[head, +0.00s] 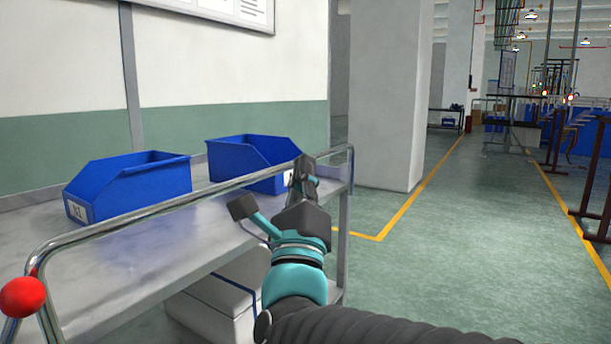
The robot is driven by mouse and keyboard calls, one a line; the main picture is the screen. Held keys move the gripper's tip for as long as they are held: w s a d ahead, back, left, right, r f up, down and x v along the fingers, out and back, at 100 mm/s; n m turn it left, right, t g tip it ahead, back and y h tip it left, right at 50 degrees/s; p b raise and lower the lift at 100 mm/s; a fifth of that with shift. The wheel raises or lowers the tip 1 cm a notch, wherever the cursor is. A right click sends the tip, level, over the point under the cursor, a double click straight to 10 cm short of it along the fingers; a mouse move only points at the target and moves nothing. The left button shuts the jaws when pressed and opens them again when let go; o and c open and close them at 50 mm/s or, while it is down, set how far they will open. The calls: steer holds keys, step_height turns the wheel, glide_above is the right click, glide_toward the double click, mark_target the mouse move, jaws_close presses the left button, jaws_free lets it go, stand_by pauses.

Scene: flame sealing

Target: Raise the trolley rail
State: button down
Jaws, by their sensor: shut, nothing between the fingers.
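The trolley rail (160,208) is a bright metal tube. It runs above the near edge of the trolley's top shelf (120,265), from the lower left to the far right end, where it bends down. A red ball knob (22,296) sits by its near left end. My gripper (304,170) is dark with a teal wrist and points up and away at the far right part of the rail. Its fingers are together with nothing between them. The gripper hides a short stretch of the rail; I cannot tell whether they touch.
Two blue bins stand on the shelf, a near one (130,187) and a far one (245,158). A white box (215,302) sits below the shelf. A pale pillar (385,95) stands beyond the trolley. The green floor (470,240) to the right is clear.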

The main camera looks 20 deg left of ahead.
steer(key=s+d+r, duration=0.1)
steer(key=s+d, duration=0.3)
steer(key=s, duration=0.3)
steer(key=w+d+f+m+g+h, duration=0.2)
steer(key=d+f+m+g+h, duration=0.35)
steer(key=f+m, duration=0.6)
steer(key=w+d+f+m+g+h, duration=0.2)
steer(key=d+f+m+g+h, duration=0.35)
steer(key=f+m, duration=0.6)
steer(key=s+d+f+m+g+y, duration=0.5)
steer(key=s+d+f+m+g, duration=0.6)
steer(key=m, duration=0.6)
steer(key=d+m+t, duration=0.1)
steer(key=m, duration=0.1)
steer(key=d+m+t, duration=0.1)
steer(key=d+m, duration=0.1)
steer(key=s+d+m, duration=0.1)
steer(key=d+m, duration=0.1)
steer(key=m, duration=0.1)
steer(key=shift+r+t, duration=0.3)
steer(key=shift+t, duration=0.1)
